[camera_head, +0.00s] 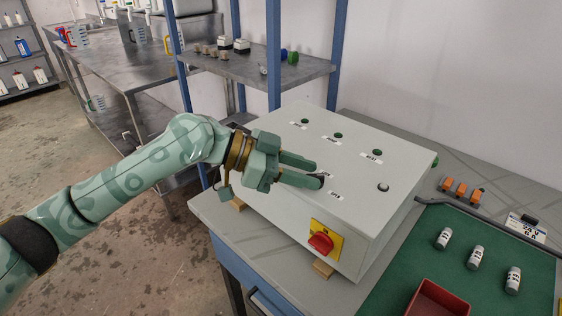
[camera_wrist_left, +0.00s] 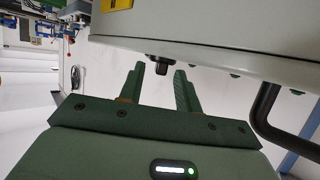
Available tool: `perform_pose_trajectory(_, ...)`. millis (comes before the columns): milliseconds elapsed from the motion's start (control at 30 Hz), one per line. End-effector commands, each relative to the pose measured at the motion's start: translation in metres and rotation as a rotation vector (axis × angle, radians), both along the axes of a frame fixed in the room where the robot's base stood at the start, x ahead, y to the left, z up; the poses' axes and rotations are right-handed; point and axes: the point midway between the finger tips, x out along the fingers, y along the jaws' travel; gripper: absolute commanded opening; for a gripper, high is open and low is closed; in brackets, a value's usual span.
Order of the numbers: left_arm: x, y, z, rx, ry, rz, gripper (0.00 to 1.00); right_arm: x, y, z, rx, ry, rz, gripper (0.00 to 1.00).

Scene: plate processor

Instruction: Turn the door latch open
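The grey plate processor box (camera_head: 365,220) stands on the bench, with a small black latch knob (camera_head: 322,179) on its sloped face beside printed labels. My left gripper (camera_head: 316,174) reaches in from the left with its fingers at the knob, one nearly covering it. In the left wrist view the black knob (camera_wrist_left: 161,66) shows between and just beyond the two green fingertips (camera_wrist_left: 160,70). The fingers are apart, with visible gaps on both sides of the knob, and hold nothing. Whether a finger touches the knob cannot be told. My right gripper is not in view.
A red rotary switch (camera_head: 321,242) on a yellow plate sits low on the box. Several green lamps (camera_head: 338,135) line its top. A green mat (camera_head: 400,280) with labelled vials (camera_head: 476,257) and a red tray (camera_head: 437,298) lie right. A blue-posted shelf (camera_head: 260,68) stands behind.

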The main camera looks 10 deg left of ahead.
Motion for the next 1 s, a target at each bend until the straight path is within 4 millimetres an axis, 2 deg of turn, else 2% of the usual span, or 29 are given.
perform_pose_trajectory(133,-0.001,0.006,0.003,0.001,-0.001,0.002,0.34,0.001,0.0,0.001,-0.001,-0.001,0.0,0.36)
perform_pose_trajectory(233,-0.002,0.019,0.009,0.0,0.0,0.003,0.34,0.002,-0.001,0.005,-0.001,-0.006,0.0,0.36)
perform_pose_trajectory(500,-0.012,0.085,0.038,0.001,-0.001,0.005,0.34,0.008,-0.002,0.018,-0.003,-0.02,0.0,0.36)
perform_pose_trajectory(700,-0.019,0.126,0.055,0.001,-0.002,0.002,0.34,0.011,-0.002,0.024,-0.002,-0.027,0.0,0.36)
perform_pose_trajectory(833,-0.021,0.142,0.06,0.001,0.001,0.001,0.34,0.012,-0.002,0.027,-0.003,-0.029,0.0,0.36)
perform_pose_trajectory(1000,-0.022,0.149,0.062,0.0,0.0,0.0,0.34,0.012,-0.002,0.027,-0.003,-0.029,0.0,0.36)
